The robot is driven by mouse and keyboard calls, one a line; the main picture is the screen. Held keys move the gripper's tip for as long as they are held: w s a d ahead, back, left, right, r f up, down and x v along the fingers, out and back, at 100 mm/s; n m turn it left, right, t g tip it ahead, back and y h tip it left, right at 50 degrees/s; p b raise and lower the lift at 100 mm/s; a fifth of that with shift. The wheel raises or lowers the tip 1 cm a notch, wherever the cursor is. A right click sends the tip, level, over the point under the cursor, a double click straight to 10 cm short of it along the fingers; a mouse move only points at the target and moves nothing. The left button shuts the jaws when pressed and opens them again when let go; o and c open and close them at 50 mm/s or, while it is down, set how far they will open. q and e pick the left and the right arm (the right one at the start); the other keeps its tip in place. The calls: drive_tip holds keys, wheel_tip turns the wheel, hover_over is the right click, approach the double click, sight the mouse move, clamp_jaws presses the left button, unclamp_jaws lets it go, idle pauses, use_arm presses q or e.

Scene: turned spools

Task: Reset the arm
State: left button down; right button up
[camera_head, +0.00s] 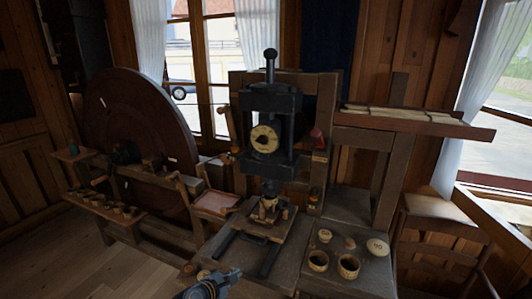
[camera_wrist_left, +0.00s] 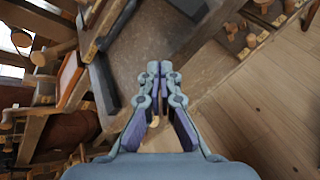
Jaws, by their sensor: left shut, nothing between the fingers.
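My left gripper (camera_head: 229,274) shows at the bottom of the head view, in front of the press bench. In the left wrist view the left gripper (camera_wrist_left: 159,66) points away from the camera with its fingertips together and nothing between them. The dark wooden bench top (camera_wrist_left: 140,48) is beyond the fingertips there. My right gripper is not in either view.
A black press (camera_head: 270,120) stands on the bench. Small wooden cups (camera_head: 348,266) sit on the bench's right side. A large wooden wheel (camera_head: 140,125) is at left. A shelf (camera_head: 415,122) and a chair (camera_head: 440,225) are at right. Plank floor (camera_wrist_left: 265,105) is clear.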

use_arm(q)
drive_tip(key=s+a+r+m+g+y, duration=0.15)
drive_tip(key=s+a+m, duration=0.25)
drive_tip(key=s+m, duration=0.5)
drive_tip(key=s+a+m+g+y, duration=0.35)
drive_tip(key=s+m, duration=0.25)
drive_tip(key=s, duration=0.6)
drive_tip(key=s+a+r+m+g+y, duration=0.15)
drive_tip(key=s+a+m, duration=0.25)
drive_tip(key=s+m, duration=0.5)
drive_tip(key=s+a+f+n+g+b, duration=0.1)
drive_tip(key=s+a+f, duration=0.1)
drive_tip(key=f, duration=1.3)
drive_tip(key=s+a+f+n+g+b, duration=0.1)
drive_tip(key=s+f+b, duration=0.15)
drive_tip(key=f, duration=1.25)
drive_tip(key=s+a+f+g+b, duration=0.1)
drive_tip(key=s+f, duration=1.6)
drive_tip(key=s, duration=0.1)
drive_tip(key=shift+s+a+f, duration=0.2)
drive_tip(key=shift+a+f, duration=0.05)
drive_tip(key=shift+f, duration=0.15)
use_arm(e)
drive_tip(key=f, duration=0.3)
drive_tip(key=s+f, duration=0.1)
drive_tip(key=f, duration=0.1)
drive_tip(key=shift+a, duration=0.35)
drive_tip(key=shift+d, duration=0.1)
